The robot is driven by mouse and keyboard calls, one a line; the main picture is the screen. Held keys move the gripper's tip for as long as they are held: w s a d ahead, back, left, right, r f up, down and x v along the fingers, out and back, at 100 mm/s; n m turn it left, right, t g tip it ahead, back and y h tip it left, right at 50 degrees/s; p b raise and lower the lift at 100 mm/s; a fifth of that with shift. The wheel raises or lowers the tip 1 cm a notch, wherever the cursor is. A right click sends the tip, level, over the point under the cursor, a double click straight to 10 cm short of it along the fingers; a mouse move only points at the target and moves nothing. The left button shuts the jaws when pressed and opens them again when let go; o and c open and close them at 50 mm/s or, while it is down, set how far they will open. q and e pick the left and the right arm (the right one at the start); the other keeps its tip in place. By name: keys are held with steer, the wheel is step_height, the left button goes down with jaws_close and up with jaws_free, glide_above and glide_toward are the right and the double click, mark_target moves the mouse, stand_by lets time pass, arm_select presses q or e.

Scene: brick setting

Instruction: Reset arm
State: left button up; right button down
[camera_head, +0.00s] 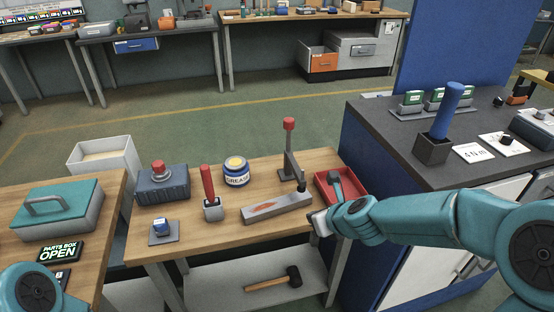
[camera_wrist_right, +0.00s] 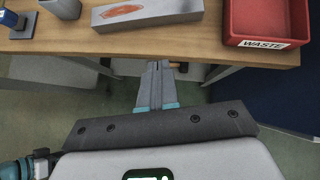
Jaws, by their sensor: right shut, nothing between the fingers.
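My right arm comes in from the right in the head view. Its gripper (camera_head: 318,224) is at the front right edge of the wooden workbench (camera_head: 262,230), close to the red waste tray (camera_head: 328,192). In the right wrist view the gripper's fingers (camera_wrist_right: 158,68) are together and empty, pointing at the bench's front edge. The red tray (camera_wrist_right: 235,28) lies to their right, and the grey block with an orange mark (camera_wrist_right: 140,10) is beyond them. Of my left arm only a teal joint shows at the lower left of the head view; its gripper is out of view.
The bench holds a grease tin (camera_head: 236,174), a red-handled tool in a holder (camera_head: 210,190), a blue-grey box with a red knob (camera_head: 162,186) and an upright red-topped lever (camera_head: 289,150). A mallet (camera_head: 280,280) lies on the shelf below. A teal-lidded box (camera_head: 58,210) stands left.

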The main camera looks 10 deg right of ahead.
steer(key=s+a+f+n+g, duration=0.2)
steer(key=s+f, duration=0.3)
steer(key=f, duration=0.4)
steer(key=s+a+f+n+g, duration=0.1)
steer(key=s+f+g, duration=0.3)
steer(key=f, duration=0.5)
steer(key=s+a+f+n+g, duration=0.1)
steer(key=s+f+n, duration=0.3)
steer(key=s+n, duration=0.4)
steer(key=s+a+f+n+g+y, duration=0.1)
steer(key=s+a+f+n, duration=0.3)
steer(key=s+n, duration=0.5)
steer(key=n, duration=1)
steer(key=shift+a+f+n+y, duration=0.2)
steer(key=shift+a+n+y, duration=0.1)
steer(key=shift+n, duration=0.1)
steer(key=shift+d, duration=0.2)
